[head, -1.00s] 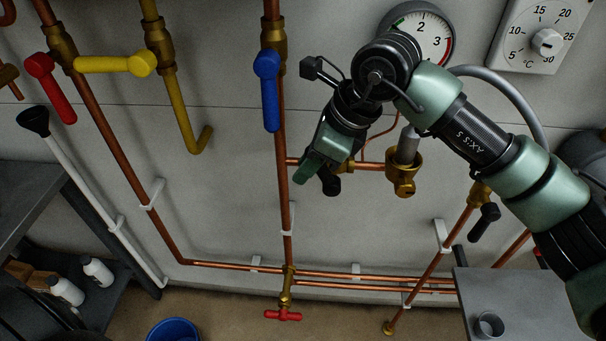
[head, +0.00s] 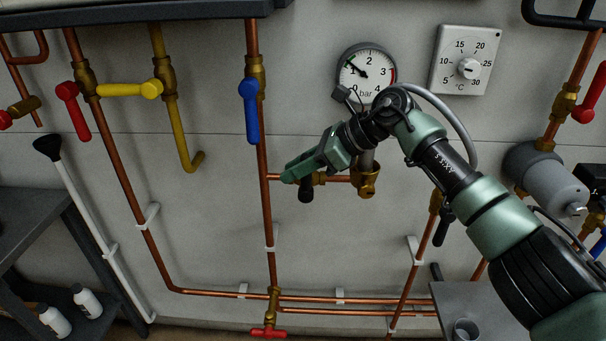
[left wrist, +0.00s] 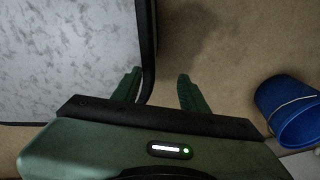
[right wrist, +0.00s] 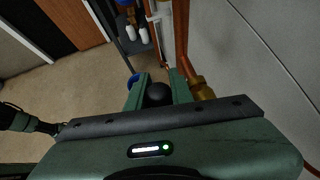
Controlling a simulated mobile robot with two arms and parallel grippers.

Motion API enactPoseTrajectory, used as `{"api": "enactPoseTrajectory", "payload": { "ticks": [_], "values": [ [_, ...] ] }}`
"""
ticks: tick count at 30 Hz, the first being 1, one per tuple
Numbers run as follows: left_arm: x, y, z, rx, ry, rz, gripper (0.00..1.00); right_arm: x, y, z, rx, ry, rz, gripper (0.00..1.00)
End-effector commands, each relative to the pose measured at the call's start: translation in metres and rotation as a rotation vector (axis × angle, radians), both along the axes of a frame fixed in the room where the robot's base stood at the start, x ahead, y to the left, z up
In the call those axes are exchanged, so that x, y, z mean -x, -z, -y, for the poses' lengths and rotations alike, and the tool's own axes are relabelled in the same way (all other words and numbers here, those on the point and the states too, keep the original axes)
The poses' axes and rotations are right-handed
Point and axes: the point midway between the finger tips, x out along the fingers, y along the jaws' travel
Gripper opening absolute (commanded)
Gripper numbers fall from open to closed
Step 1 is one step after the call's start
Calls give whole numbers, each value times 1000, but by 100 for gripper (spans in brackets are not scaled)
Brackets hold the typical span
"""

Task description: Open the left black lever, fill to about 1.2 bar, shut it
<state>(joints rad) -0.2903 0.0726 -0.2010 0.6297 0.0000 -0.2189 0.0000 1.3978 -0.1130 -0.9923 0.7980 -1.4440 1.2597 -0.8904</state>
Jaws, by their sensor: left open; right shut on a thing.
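The left black lever (head: 305,193) sits on a short horizontal copper pipe and points down, across the pipe. My right gripper (head: 290,177) is at this lever and partly hides it. In the right wrist view the lever's dark round end (right wrist: 158,93) is between the fingers of my right gripper (right wrist: 158,85), which is shut on it. The pressure gauge (head: 366,75) is above; its needle points up-left, near or a little above 1 bar. My left gripper (left wrist: 156,90) is open and empty, above the floor beside a grey surface; the head view does not show it.
A second black lever (head: 444,226) hangs to the right. Blue (head: 251,110), yellow (head: 130,90) and red (head: 73,110) levers are on the left pipes. A thermostat dial (head: 467,68) is beside the gauge. A blue bucket (left wrist: 290,110) stands on the floor.

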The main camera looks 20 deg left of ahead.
Motion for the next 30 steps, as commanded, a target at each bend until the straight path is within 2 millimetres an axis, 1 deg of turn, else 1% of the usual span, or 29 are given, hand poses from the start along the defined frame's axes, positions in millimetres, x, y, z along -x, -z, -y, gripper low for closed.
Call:
{"api": "enactPoseTrajectory", "payload": {
  "ticks": [10, 11, 12, 13, 23, 26, 29, 30],
  "values": [
    [13, 1, -9, -12, 3, -20, 43, -2, -1, 0, -6, 5, -3, 0],
    [14, 1, -10, -12, 3, -21, 43, -2, -1, 0, -6, 5, -3, 27],
    [15, 1, -10, -13, 3, -23, 43, -2, -1, 0, -6, 5, -3, 38],
    [15, 1, -10, -13, 3, -23, 43, -2, -1, 0, -6, 5, -3, 43],
    [15, 2, -10, -12, 2, -23, 43, -1, -1, 0, -4, 4, -2, 43],
    [15, 3, -10, -12, 2, -23, 43, -1, -9, 0, -4, 4, -1, 43],
    [15, 5, -9, -12, 1, -23, 43, -2, -24, 0, -4, 4, 1, 43],
    [15, 5, -9, -11, 1, -22, 43, -1, -33, 0, -4, 4, 3, 43]
  ]
}}
